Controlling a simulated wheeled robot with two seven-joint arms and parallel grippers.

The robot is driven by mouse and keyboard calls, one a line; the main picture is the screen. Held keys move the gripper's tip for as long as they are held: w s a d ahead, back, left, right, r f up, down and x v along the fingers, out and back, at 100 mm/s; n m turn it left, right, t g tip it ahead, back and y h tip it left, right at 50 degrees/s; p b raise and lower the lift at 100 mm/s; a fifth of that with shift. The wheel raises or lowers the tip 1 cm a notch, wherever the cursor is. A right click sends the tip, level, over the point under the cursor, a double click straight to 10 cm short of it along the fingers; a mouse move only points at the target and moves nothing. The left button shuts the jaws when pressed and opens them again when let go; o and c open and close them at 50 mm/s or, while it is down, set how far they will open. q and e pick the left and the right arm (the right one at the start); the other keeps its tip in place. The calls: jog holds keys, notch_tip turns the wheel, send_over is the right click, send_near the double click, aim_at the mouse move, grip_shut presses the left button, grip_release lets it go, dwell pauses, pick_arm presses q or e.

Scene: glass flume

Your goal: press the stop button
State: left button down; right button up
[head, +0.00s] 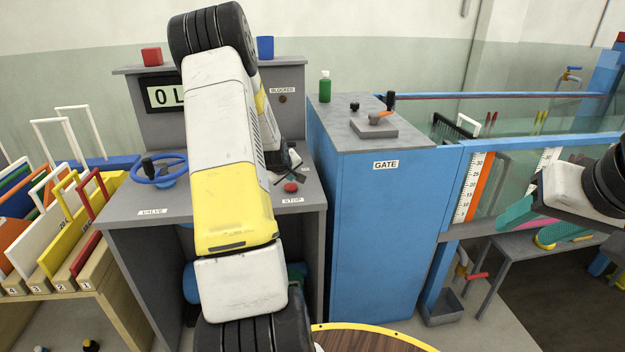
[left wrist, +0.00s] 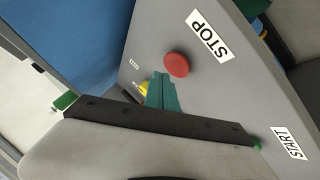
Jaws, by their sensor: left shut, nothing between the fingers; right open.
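The stop button is a red round knob (head: 290,187) on the grey console, beside a STOP label (head: 292,200). In the left wrist view the red button (left wrist: 177,64) shows whole, next to its STOP label (left wrist: 208,35). My left gripper (head: 279,178) is shut and empty, close to the button in the head view, and partly hidden behind my arm. Its teal fingers (left wrist: 161,90) show just beside the button in the left wrist view. I cannot tell whether they touch it. My right gripper (head: 520,230) is open at the far right, away from the console.
A blue valve wheel (head: 160,170) stands on the console's left. A START label (left wrist: 290,143) is on the same panel. The blue GATE cabinet (head: 375,230) with an orange-handled lever (head: 380,117) stands right of the console. A rack of coloured frames (head: 60,230) is at left.

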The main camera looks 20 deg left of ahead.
aim_at(290, 187)
pick_arm(q)
jog(key=shift+f, duration=0.4)
jog(key=shift+f, duration=0.5)
dwell(0.6)
jog(key=shift+r, duration=1)
notch_tip(290, 187, up, 6)
jog(key=shift+f, duration=0.1)
dwell(0.5)
